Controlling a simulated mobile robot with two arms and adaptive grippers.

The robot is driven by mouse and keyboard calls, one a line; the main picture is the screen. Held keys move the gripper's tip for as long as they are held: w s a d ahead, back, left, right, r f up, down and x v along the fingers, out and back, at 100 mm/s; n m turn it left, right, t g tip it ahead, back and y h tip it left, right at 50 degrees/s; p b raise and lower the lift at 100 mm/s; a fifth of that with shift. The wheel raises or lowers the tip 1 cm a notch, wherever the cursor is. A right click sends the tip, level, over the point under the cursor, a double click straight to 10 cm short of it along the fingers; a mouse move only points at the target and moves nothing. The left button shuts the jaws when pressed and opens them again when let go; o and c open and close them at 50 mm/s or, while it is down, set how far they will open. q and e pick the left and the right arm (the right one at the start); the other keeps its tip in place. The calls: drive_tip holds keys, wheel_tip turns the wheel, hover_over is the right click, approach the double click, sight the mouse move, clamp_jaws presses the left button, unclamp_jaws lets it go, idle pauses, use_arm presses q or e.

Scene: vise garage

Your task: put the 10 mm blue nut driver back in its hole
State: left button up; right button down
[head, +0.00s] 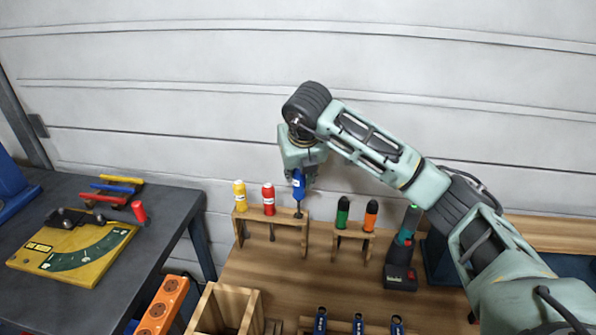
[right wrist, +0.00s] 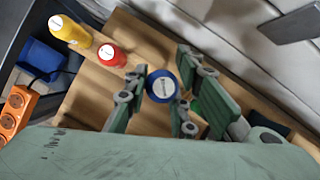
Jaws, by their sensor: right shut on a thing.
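The blue nut driver (head: 298,185) is upright in my right gripper (head: 300,176), above the right end of a small wooden rack (head: 285,218). Its shaft reaches down near the dark hole (head: 298,214) there; I cannot tell whether the tip is inside. In the right wrist view the round blue handle top (right wrist: 161,87) sits between the fingers of my right gripper (right wrist: 160,92). A yellow driver (head: 239,196) and a red driver (head: 268,199) stand in the same rack to the left. My left gripper is not in view.
A second rack (head: 353,231) with a green driver (head: 342,212) and an orange driver (head: 371,215) stands to the right. A cordless drill (head: 404,250) is beyond it. An open wooden box (head: 228,306) and an orange power strip (head: 163,306) are in front.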

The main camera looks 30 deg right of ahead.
sight(299, 188)
idle(0.4)
drive_tip(key=shift+f+b, duration=1.5)
drive_tip(key=shift+f, duration=0.25)
drive_tip(key=shift+f+b, duration=1)
drive_tip(key=shift+f, duration=0.2)
drive_tip(key=shift+f+b, duration=0.5)
drive_tip(key=shift+f, duration=0.05)
drive_tip(key=c, duration=1.4)
unclamp_jaws()
